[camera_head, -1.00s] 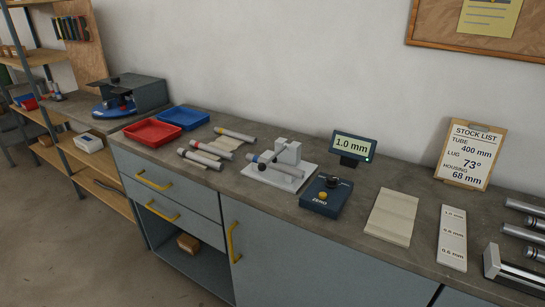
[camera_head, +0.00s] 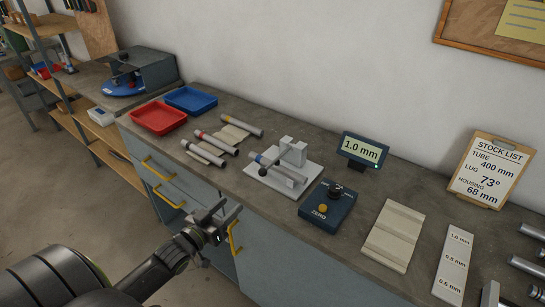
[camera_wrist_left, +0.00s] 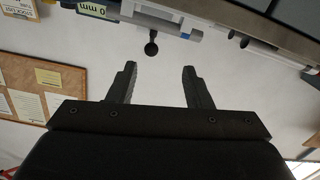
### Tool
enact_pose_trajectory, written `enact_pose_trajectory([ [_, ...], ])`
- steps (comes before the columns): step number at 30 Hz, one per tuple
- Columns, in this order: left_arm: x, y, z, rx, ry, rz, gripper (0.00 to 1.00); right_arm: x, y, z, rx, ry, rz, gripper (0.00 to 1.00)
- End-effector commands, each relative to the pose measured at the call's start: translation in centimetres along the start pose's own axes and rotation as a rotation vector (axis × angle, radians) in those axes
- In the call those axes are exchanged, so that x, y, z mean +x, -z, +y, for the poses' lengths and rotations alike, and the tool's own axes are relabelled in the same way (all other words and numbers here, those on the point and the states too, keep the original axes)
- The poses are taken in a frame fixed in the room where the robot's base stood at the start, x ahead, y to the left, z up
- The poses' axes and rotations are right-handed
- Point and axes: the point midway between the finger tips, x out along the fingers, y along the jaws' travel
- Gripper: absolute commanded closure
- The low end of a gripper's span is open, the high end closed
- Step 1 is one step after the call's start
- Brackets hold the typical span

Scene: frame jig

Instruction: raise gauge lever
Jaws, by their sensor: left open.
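The gauge (camera_head: 292,152) is a pale grey stand on a white base plate (camera_head: 258,170) on the bench. A grey tube (camera_head: 277,170) with a blue band lies in it. My left gripper (camera_head: 226,212) is open and empty, in front of the bench and apart from the gauge. It also shows in the left wrist view (camera_wrist_left: 160,70). My right gripper is out of view.
A 1.0 mm display (camera_head: 364,150) and a blue ZERO box (camera_head: 328,207) stand right of the gauge. Banded tubes (camera_head: 210,142) on a pale rest, a red tray (camera_head: 158,117) and a blue tray (camera_head: 191,100) lie left. Yellow cabinet handles (camera_head: 233,237) are near my gripper.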

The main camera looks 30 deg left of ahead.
Motion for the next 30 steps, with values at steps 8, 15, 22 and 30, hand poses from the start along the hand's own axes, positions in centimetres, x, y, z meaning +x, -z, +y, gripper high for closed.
enact_pose_trajectory([
  [8,1.6,1.7,1.0,-0.010,-0.033,0.036,0.55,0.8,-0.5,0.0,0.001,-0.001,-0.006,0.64],
  [15,5.3,1.6,1.1,-0.009,-0.032,0.037,0.55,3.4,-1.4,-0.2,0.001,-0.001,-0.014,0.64],
  [22,9.3,1.8,1.2,-0.009,-0.032,0.037,0.55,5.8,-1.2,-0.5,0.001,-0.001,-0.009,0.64],
  [30,14.0,2.2,1.3,-0.010,-0.029,0.035,0.55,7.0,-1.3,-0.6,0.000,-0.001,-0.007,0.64],
])
